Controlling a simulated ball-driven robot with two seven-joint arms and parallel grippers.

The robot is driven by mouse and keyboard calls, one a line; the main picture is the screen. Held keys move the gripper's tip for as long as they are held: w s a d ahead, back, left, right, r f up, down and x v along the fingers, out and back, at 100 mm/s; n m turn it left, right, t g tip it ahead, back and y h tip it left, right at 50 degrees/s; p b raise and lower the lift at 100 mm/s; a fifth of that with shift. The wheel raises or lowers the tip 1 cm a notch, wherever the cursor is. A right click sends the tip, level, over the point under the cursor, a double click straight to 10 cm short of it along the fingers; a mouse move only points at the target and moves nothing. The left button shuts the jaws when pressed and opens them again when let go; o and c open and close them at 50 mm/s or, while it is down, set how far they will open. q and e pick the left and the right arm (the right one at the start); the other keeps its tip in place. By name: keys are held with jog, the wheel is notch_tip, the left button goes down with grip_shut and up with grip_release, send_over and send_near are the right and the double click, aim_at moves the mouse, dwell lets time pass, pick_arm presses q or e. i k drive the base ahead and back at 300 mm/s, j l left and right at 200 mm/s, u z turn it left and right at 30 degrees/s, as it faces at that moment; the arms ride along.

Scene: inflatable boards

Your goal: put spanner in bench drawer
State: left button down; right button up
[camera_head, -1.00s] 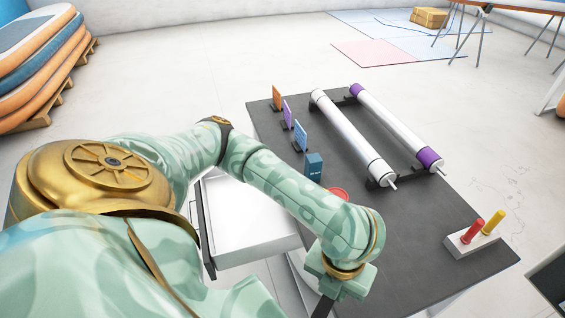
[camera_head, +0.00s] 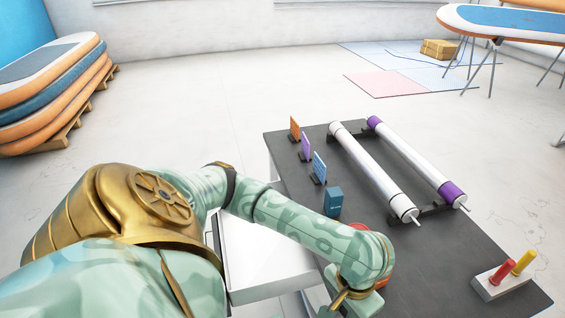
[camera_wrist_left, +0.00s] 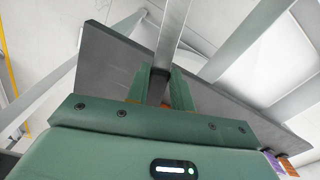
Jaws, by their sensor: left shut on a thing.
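The bench (camera_head: 440,260) has a dark grey top. Its white drawer (camera_head: 265,255) is pulled out at the left side, partly hidden behind my left arm, and the part I see looks empty. My left gripper (camera_wrist_left: 165,88) is shut on a flat silver bar, the spanner (camera_wrist_left: 174,35), in the left wrist view; its far end runs out of the frame. The spanner is hidden there. My right gripper is not in view.
White rollers (camera_head: 375,175) lie in holders on the bench. Small upright cards (camera_head: 319,166), a blue box (camera_head: 333,201), a red round thing (camera_head: 386,262) partly behind my arm, and a block with red and yellow handles (camera_head: 500,282) stand there too. Stacked boards (camera_head: 60,95) lie at left.

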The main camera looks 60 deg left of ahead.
aim_at(275, 246)
jog(key=k+j+z, duration=0.15)
jog(key=j+z, duration=0.25)
jog(key=k+j+z, duration=0.15)
jog(key=j+z, duration=0.25)
jog(key=k+j+z, duration=0.15)
jog(key=z, duration=0.25)
jog(key=k+j+z, duration=0.15)
jog(key=k+z, duration=0.25)
jog(key=k+j+z, duration=0.1)
jog(key=z, duration=0.3)
jog(key=k+j+z, duration=0.4)
jog(key=k+z, duration=0.4)
jog(key=k, duration=0.15)
jog(key=k+z, duration=0.45)
jog(key=k+j, duration=0.2)
jog(key=j, duration=0.15)
jog(key=k+j+u, duration=0.15)
jog(key=j, duration=0.2)
jog(key=k+j, duration=0.2)
jog(key=j, duration=0.15)
jog(key=k+j+u, duration=0.15)
jog(key=j, duration=0.2)
jog(key=k+j, duration=0.15)
jog(key=j, duration=0.25)
jog(key=u, duration=0.05)
